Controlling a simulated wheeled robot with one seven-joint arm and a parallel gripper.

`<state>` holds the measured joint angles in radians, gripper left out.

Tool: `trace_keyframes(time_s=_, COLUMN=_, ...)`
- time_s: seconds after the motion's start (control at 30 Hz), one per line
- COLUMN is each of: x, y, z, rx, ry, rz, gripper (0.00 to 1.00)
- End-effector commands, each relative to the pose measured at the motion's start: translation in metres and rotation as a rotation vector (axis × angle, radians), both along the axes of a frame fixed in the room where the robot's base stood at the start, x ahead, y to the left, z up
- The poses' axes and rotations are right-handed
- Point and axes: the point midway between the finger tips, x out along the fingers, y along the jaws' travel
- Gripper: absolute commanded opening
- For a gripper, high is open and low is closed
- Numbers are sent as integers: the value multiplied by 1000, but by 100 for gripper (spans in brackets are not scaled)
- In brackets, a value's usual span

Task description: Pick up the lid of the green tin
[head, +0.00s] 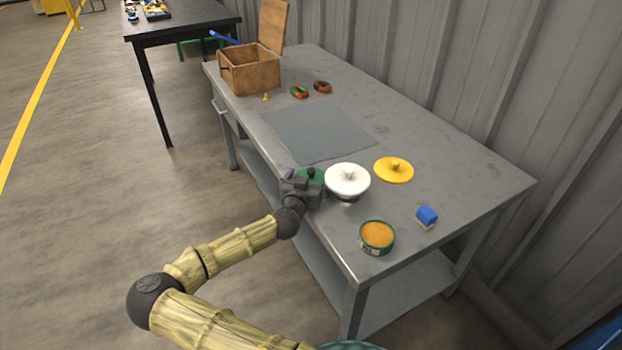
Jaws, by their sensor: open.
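The green tin (377,238) stands near the table's front right edge, and its round top shows an orange surface. A flat green piece (316,176), which looks like a lid, lies at the table's near edge, left of the white-lidded pot. My gripper (301,174) is open and right at this green piece, covering part of it. I cannot tell whether the fingers touch it or stand around its knob. A yellow lid (394,169) with a knob lies flat on the table, behind and right of the pot.
A blue block (427,215) lies at the right. The mat is clear.

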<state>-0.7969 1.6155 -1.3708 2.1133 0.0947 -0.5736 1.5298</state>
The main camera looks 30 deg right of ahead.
Motion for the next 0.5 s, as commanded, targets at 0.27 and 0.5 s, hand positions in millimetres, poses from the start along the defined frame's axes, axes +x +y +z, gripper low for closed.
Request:
trace_keyframes(time_s=0.27, x=1, y=0, z=0, rx=1, ry=-1, rz=0, gripper=100)
trace_keyframes(time_s=0.5, x=1, y=0, z=0, rx=1, ry=-1, rz=0, gripper=100)
